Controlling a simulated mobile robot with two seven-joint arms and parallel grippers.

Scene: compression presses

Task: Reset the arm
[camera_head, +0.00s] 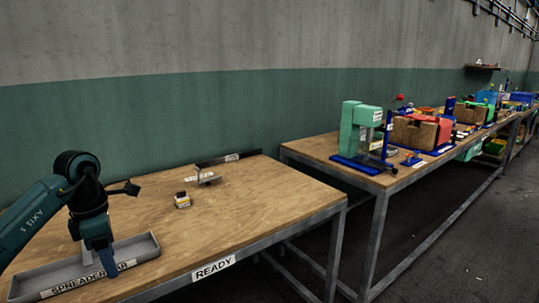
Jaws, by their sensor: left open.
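My left arm comes in from the left edge over the near wooden table (235,205). Its gripper (99,262) points down at the grey tray (142,246) with a "SPREADER BAR" label, at the table's left end. The fingers are open, with their tips low at the tray; I cannot tell whether they touch it. I see nothing held between them. The arm hides part of the tray. My right gripper is not in view.
A small yellow and black block (182,200) and a small grey labelled fixture (205,177) sit on the near table, which is otherwise mostly clear. A green press (358,130) stands on the second table, with brown and red machines beyond. A wall runs behind.

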